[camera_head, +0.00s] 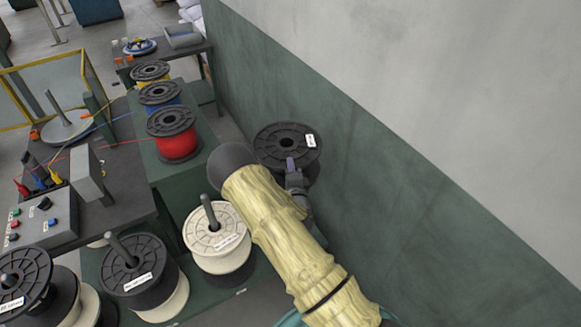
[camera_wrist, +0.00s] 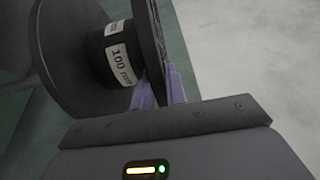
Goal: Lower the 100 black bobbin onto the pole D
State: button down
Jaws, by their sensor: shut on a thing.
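A black bobbin (camera_head: 268,143) with a white tag is held in the air against the green-and-grey wall, right of the bench. My gripper (camera_head: 291,172) is shut on its rim at the near side. In the wrist view the bobbin (camera_wrist: 62,55) shows a "100" label on its hub, and the purple fingers of my gripper (camera_wrist: 160,92) pinch one flange. Upright grey poles rise from a white-topped spool (camera_head: 205,238), from a black-topped spool (camera_head: 150,262) and from a round plate (camera_head: 70,130). I cannot read which one is pole D.
Red (camera_head: 178,147), blue (camera_head: 162,103) and yellow (camera_head: 152,79) spools stand in a row on a green bench. A control box (camera_head: 48,225) with buttons is at the left. Another black-topped spool (camera_head: 28,262) stands at the lower left. The wall (camera_head: 400,170) closes off the right.

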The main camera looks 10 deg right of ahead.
jog(key=shift+w+f+b, duration=0.15)
jog(key=shift+f+b, duration=1.55)
jog(key=shift+f, duration=0.35)
jog(key=shift+d+f+b, duration=0.15)
jog(key=shift+f+b, duration=0.35)
jog(key=shift+f, duration=0.15)
jog(key=f+b, duration=0.3)
jog(key=shift+s+a+f, duration=0.2)
jog(key=shift+f, duration=0.1)
notch_tip(320, 180, down, 38)
jog(key=b, duration=3)
jog(key=shift+r+b, duration=0.2)
jog(key=shift+b, duration=0.15)
jog(key=shift+d+f, duration=0.1)
jog(key=shift+f, duration=0.25)
jog(key=c, duration=1.3)
grip_release()
jog(key=shift+c, duration=0.2)
